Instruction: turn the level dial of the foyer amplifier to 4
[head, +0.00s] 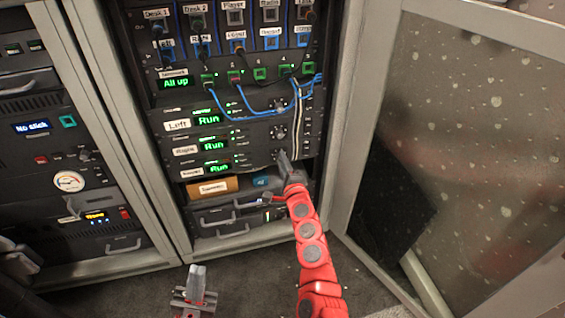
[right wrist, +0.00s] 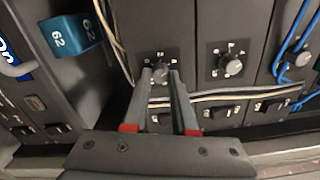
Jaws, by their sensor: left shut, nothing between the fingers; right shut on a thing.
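Three amplifiers with green "Run" displays are stacked in the middle rack in the head view. The lowest, the foyer amplifier (head: 232,165), has a small, hard-to-read white label. Its level dial (right wrist: 160,74) is a grey knob on a black scale plate in the right wrist view. My right gripper (head: 283,158) has its fingers on both sides of this knob and is shut on it; in the head view it hides the dial. The pointer and scale numbers are too small to read. My left gripper (head: 197,272) is shut and empty, low in front of the rack.
The dials of the right amplifier (right wrist: 232,67) and left amplifier (right wrist: 300,58) sit close by. Rocker switches (right wrist: 222,111) and loose cables (right wrist: 215,95) run beside the dials. An open glass door (head: 470,130) stands right.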

